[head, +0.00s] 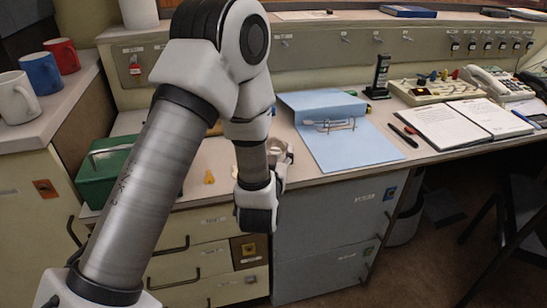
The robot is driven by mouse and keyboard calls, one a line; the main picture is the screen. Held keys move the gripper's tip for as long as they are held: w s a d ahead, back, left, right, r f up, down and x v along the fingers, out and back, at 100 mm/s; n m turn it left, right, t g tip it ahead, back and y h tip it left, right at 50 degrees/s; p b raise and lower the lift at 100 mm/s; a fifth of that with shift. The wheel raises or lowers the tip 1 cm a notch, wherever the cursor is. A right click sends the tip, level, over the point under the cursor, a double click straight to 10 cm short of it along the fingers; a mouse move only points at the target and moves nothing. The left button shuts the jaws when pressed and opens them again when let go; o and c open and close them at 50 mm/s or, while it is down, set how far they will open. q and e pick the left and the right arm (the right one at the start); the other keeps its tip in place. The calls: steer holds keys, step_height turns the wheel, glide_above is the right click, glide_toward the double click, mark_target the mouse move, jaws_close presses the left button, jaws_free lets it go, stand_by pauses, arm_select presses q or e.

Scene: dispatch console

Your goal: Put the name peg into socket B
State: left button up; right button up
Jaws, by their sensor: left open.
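My left arm crosses the left half of the head view, and its wrist hangs in front of the desk's front edge. My left gripper (279,157) is open, small and partly hidden behind the wrist. A small yellow-orange piece (209,177) lies on the desk left of the wrist; I cannot tell whether it is the name peg. A beige console panel (424,94) at the back right carries several coloured upright pieces. Its markings are too small to read, so I cannot make out socket B. My right gripper is not in view.
A blue binder (352,146) lies open right of the wrist. Further right are a pen (403,136), an open book (446,131) and a telephone (494,80). A green box (104,170) stands at the left, partly behind my arm. A black stand (380,77) rises behind the binder.

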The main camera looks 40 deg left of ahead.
arm_select(q)
steer(key=v, duration=0.5)
steer(key=shift+s, duration=0.1)
steer(key=s+p, duration=0.1)
steer(key=p, duration=0.2)
steer(key=s+d+r+p, duration=0.1)
steer(key=p, duration=0.3)
steer(key=shift+d+r, duration=0.1)
steer(key=shift+r, duration=0.05)
steer(key=s+p, duration=0.1)
steer(key=s+d+p, duration=0.1)
steer(key=s+f+p, duration=0.1)
steer(key=s+p, duration=0.1)
steer(key=shift+d, duration=0.4)
steer(key=shift+s, duration=0.1)
